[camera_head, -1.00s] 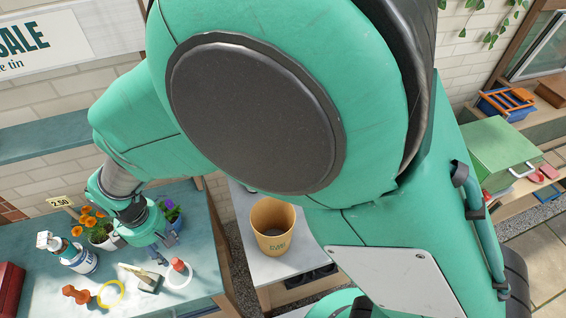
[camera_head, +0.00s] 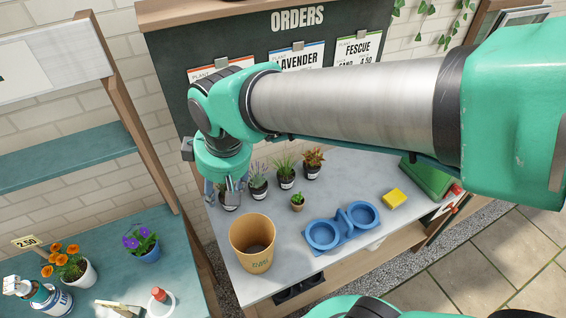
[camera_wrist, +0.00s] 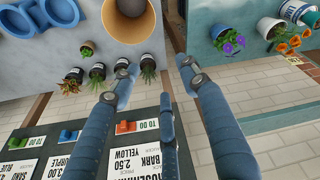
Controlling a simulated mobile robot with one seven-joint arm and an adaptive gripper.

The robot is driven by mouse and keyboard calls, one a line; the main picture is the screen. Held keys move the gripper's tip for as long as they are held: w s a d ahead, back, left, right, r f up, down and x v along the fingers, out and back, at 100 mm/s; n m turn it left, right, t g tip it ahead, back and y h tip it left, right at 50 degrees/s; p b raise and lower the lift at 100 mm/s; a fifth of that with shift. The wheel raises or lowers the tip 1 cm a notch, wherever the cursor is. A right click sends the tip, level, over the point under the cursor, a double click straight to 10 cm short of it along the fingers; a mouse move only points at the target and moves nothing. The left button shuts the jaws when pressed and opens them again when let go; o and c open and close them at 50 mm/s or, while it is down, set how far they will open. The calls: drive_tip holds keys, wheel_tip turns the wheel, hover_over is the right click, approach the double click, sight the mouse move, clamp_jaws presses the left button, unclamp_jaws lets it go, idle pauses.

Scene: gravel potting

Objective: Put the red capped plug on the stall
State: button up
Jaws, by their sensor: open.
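A small thing with a red top (camera_head: 158,294) stands at a pale round ring or dish (camera_head: 160,307) on the teal stall (camera_head: 110,265), near the bottom edge of the head view. It looks like the red capped plug, but its lower part is cut off or too small to tell. My gripper (camera_head: 232,186) is over the left end of the grey bench, well apart from it. In the wrist view my gripper (camera_wrist: 158,74) has its fingers spread with nothing between them. The plug is not seen in the wrist view.
A tan bucket (camera_head: 252,245) stands on the grey bench (camera_head: 320,275) below my gripper. Several potted plants (camera_head: 286,172), a blue double-ring holder (camera_head: 342,228) and a yellow sponge (camera_head: 394,198) are on the bench. Marigolds (camera_head: 66,262) and violets (camera_head: 140,242) stand on the stall.

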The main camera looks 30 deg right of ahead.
drive_tip(key=s+d+r+m+t, duration=0.1)
drive_tip(key=s+d+r+m, duration=0.2)
drive_tip(key=s+d, duration=0.2)
drive_tip(key=s+d+r+m+t+h, duration=0.1)
drive_tip(key=s+d+r+m, duration=0.2)
drive_tip(key=d, duration=0.6)
drive_tip(key=shift+s+m, duration=0.5)
drive_tip(key=shift+s, duration=0.65)
drive_tip(key=shift+f, duration=0.15)
